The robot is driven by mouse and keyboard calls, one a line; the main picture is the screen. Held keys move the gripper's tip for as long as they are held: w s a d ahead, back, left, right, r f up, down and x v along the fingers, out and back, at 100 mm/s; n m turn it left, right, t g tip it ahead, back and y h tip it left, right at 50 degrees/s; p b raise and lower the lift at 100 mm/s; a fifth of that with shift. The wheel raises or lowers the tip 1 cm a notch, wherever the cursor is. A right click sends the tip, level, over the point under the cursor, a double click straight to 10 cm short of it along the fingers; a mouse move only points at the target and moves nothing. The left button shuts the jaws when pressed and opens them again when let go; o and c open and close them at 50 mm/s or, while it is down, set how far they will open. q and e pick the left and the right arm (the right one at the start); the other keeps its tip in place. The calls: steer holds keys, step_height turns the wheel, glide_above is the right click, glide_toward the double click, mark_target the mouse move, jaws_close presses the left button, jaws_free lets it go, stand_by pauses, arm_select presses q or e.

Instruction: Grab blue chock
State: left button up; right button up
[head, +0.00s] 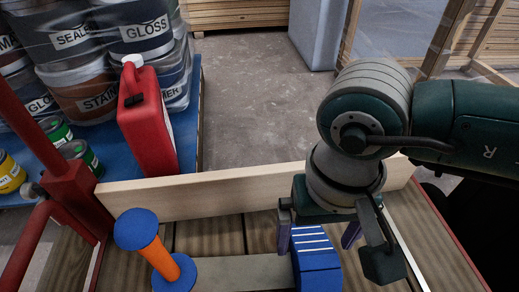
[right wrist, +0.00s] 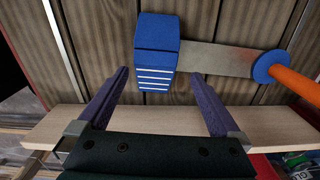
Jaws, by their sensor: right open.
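The blue chock (head: 318,268), a blue block with white stripes, lies on the wooden slatted surface at the bottom of the head view. A flat grey strip (head: 240,274) runs from it to an orange handle (head: 160,258) with blue discs at its ends. In the right wrist view the chock (right wrist: 156,45) is at top centre, striped end towards me. My right gripper (head: 318,232) is open and empty, its purple fingers pointing down at the chock. In the right wrist view the fingertips (right wrist: 163,77) appear either side of the striped end; contact cannot be told. My left gripper is out of view.
A pale wooden board (head: 220,193) stands along the far edge of the slats (head: 215,236). Beyond it, a red canister (head: 145,120) and several labelled paint tubs (head: 85,95) stand on a blue surface at left. A red frame (head: 70,185) rises at left.

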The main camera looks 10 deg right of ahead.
mark_target(315, 249)
steer(key=shift+f, duration=0.85)
steer(key=f+b, duration=0.4)
steer(key=shift+w+d+f, duration=0.25)
steer(key=shift+w+d, duration=0.05)
steer(key=shift+d, duration=0.1)
steer(key=shift+f+b, duration=0.2)
steer(key=shift+b, duration=0.1)
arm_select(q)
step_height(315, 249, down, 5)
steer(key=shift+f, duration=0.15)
arm_select(e)
steer(key=shift+s+r, duration=0.1)
steer(key=shift+c, duration=0.2)
steer(key=shift+c, duration=1.4)
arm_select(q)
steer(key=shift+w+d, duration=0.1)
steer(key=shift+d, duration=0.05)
arm_select(e)
jaws_close()
